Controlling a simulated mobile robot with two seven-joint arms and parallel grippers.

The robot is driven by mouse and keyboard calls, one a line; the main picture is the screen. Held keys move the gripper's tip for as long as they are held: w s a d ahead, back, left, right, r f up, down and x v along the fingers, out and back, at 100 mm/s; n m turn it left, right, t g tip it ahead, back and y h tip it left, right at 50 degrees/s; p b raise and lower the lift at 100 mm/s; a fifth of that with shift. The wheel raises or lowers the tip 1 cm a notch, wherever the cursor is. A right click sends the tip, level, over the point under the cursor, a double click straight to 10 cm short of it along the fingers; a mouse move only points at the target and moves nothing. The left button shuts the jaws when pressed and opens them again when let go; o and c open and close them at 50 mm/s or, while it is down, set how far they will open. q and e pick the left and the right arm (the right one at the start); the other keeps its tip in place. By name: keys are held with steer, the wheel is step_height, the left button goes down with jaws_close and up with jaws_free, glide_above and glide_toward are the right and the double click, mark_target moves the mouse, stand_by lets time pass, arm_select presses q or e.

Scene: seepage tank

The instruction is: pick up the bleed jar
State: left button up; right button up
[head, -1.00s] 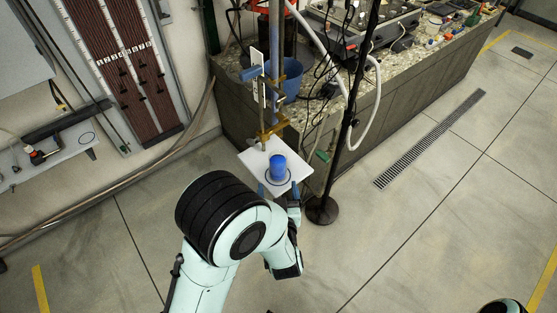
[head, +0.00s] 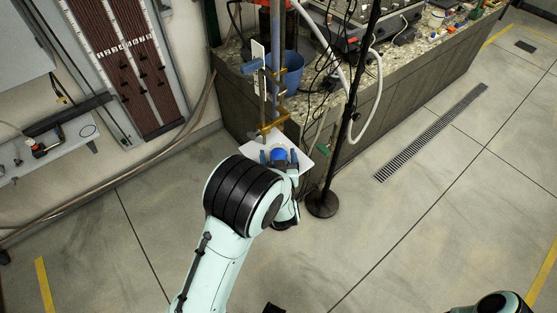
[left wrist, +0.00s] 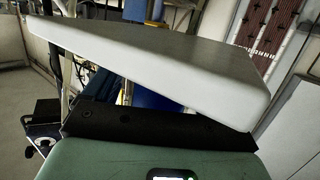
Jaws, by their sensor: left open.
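The bleed jar (head: 278,154), with a round blue top, stands on a small white shelf plate (head: 304,160) by the metal stand. My arm and wrist hide the jar's lower part and the front of the plate. In the left wrist view a white slab (left wrist: 170,60) fills the middle, close to the camera. A patch of blue shows under it, but I cannot tell what it is. My right gripper is not in view.
A black pole on a round base (head: 321,203) stands just right of the plate. A wall shelf (head: 75,150) is at left. The floor in front is clear.

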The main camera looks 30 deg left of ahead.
arm_select(q)
steer(key=c, duration=1.1)
steer(key=shift+r, duration=0.2)
